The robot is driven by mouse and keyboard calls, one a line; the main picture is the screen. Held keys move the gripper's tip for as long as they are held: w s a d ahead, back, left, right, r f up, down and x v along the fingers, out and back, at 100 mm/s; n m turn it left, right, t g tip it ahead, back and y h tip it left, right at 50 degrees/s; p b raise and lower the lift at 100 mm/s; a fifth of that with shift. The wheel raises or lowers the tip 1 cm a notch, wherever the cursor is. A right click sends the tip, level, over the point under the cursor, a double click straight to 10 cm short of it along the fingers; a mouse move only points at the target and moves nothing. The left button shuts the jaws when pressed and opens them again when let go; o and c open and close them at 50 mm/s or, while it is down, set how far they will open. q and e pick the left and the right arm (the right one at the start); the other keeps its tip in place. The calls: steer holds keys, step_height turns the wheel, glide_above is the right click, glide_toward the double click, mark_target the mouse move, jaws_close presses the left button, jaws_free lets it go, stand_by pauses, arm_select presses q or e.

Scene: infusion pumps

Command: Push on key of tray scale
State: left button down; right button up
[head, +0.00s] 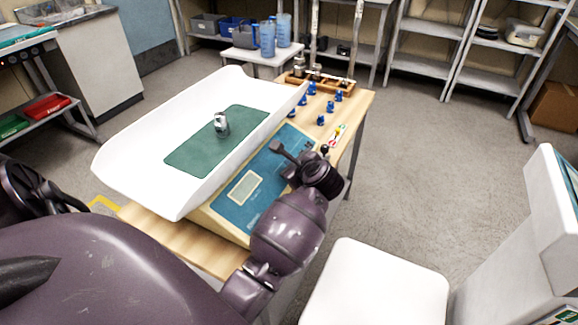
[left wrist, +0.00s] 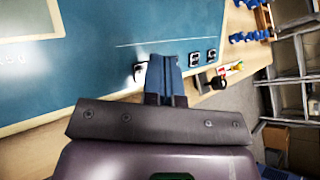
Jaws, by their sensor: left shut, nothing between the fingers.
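The tray scale has a white curved tray (head: 130,150) with a green mat (head: 200,155) and a small metal weight (head: 221,124) on it. Its blue control panel (head: 233,211) with a pale display (head: 243,187) faces me; the panel also fills much of the left wrist view (left wrist: 90,80). My left gripper (head: 281,149) is over the panel's right part. In the left wrist view its shut, empty fingers (left wrist: 168,68) lie among small square keys (left wrist: 195,59). Another key (left wrist: 139,73) is partly hidden beside the fingers. I cannot tell whether the fingertips touch the panel. My right gripper is not in view.
The scale stands on a wooden table (head: 178,236). Several blue pieces (head: 321,119) and a wooden weight block (head: 328,82) lie at its far end. A white seat (head: 377,285) stands at the lower right. Metal shelves (head: 425,75) line the back; the grey floor between is clear.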

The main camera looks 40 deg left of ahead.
arm_select(q)
steer(key=shift+f, duration=0.1)
stand_by(0.6)
steer(key=shift+a+f, duration=0.15)
steer(key=shift+f, duration=0.2)
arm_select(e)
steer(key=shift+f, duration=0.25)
arm_select(q)
steer(key=shift+f, duration=0.15)
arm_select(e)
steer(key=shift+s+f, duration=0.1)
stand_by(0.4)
arm_select(q)
steer(key=shift+d+r, duration=0.2)
steer(key=shift+r, duration=0.4)
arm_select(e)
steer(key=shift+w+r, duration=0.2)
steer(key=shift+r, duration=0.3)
